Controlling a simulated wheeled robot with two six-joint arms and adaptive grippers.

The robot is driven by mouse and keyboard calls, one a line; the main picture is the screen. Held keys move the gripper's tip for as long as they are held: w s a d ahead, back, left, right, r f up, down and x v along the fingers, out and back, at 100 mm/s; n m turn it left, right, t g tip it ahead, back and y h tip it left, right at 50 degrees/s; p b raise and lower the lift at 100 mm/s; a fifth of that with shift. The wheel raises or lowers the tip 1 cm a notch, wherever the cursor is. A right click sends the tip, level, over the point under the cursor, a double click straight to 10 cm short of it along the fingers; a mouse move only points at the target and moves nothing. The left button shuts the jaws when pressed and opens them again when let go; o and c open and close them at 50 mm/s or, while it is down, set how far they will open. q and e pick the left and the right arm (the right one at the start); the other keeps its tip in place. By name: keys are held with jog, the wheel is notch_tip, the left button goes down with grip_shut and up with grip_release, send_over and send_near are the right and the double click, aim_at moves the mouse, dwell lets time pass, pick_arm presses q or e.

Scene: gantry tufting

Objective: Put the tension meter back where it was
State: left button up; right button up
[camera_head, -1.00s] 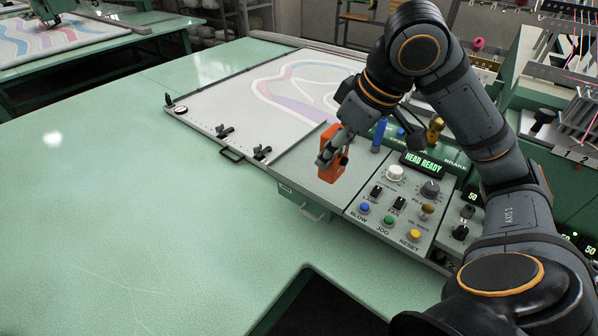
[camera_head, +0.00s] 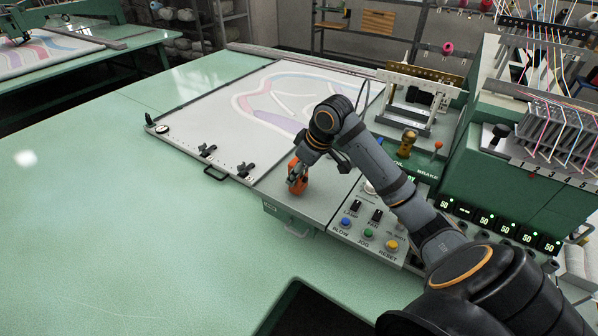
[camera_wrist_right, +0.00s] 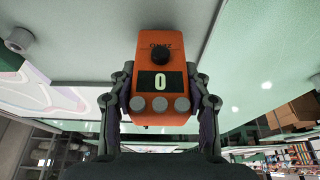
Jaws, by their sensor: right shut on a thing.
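The tension meter (camera_head: 296,183) is a small orange box; in the right wrist view the meter (camera_wrist_right: 161,45) shows a black knob, a display reading 0 and a row of grey buttons. My right gripper (camera_wrist_right: 161,100) is shut on it, with a finger on each side. In the head view my right gripper (camera_head: 299,166) holds the meter at the bare grey top (camera_head: 317,205) left of the control buttons. I cannot tell whether the meter touches that top. My left gripper is not in view.
The control panel with blue, green and yellow buttons (camera_head: 391,245) lies right of the meter. Behind is the framed cloth (camera_head: 215,115) with black clamps (camera_head: 208,151) at its near edge. The green machine head (camera_head: 470,150) stands at right. The green table (camera_head: 120,240) is clear at left.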

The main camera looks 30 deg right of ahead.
jog(key=shift+f, duration=0.45)
jog(key=shift+f, duration=0.1)
jog(key=o, duration=1.4)
jog(key=shift+c, duration=0.2)
jog(key=b+v, duration=0.1)
jog(key=v, duration=1.1)
jog(key=shift+b, duration=0.3)
jog(key=shift+s, duration=0.1)
